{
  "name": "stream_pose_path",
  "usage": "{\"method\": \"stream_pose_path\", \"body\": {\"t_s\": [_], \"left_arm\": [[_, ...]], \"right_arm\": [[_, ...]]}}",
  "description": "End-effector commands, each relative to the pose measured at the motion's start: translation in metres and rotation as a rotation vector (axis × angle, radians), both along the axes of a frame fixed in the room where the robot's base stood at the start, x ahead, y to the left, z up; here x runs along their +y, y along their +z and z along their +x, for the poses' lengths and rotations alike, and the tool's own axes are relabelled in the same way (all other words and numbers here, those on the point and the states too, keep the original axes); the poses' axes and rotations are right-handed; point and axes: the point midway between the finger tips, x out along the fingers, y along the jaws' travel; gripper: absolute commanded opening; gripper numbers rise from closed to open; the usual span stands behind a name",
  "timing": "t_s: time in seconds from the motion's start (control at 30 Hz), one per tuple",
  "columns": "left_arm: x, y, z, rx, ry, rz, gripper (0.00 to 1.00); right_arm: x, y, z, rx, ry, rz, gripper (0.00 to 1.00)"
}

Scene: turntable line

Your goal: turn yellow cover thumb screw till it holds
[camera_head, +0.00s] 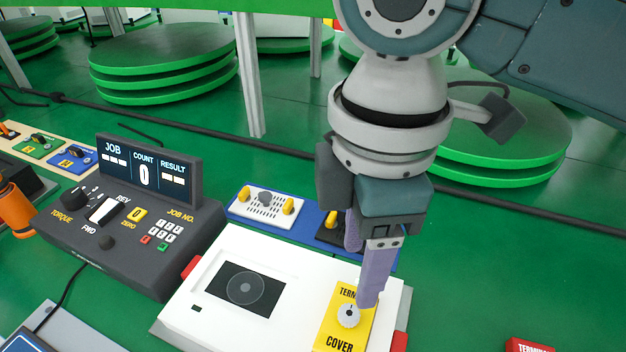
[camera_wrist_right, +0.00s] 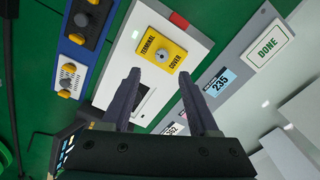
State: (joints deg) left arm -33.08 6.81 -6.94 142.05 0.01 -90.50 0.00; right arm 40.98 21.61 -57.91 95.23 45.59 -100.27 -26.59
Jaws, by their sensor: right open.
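The yellow cover marked TERMINAL COVER (camera_head: 332,332) lies on the right part of a white unit (camera_head: 230,318). Its pale round thumb screw (camera_head: 348,316) sits in the middle of the cover. My right gripper (camera_head: 361,278) points down just above and beside the screw, and one finger overlaps the cover's edge in the head view. In the right wrist view the gripper (camera_wrist_right: 160,73) is open and empty. The screw (camera_wrist_right: 161,54) shows beyond and between the fingertips, apart from them, on the cover (camera_wrist_right: 174,61). My left gripper is not in view.
A dark torque controller (camera_head: 130,235) reading COUNT 0 stands left of the white unit. A blue plate (camera_head: 312,222) with parts lies behind it. An orange object (camera_head: 15,207) is at the left edge. A DONE button (camera_wrist_right: 268,46) shows in the wrist view.

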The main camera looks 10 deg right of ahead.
Motion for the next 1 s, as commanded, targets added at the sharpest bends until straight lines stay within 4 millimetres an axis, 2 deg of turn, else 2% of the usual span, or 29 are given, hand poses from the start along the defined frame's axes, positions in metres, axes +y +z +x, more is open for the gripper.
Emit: {"method": "stream_pose_path", "body": {"t_s": [0.3,0.43,0.6,0.87,1.0], "left_arm": [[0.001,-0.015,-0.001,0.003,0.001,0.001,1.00],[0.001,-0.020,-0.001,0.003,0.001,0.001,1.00],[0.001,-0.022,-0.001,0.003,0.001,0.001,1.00],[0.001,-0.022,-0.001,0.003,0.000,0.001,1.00],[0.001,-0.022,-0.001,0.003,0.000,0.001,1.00]], "right_arm": [[0.000,-0.061,-0.001,0.002,0.000,-0.001,0.61],[0.000,-0.079,-0.001,0.000,-0.001,0.000,0.61],[0.001,-0.089,-0.001,-0.001,0.001,0.001,0.61],[0.000,-0.089,-0.001,-0.002,0.001,0.001,0.61],[0.000,-0.089,-0.001,-0.002,0.000,0.001,0.45]]}}
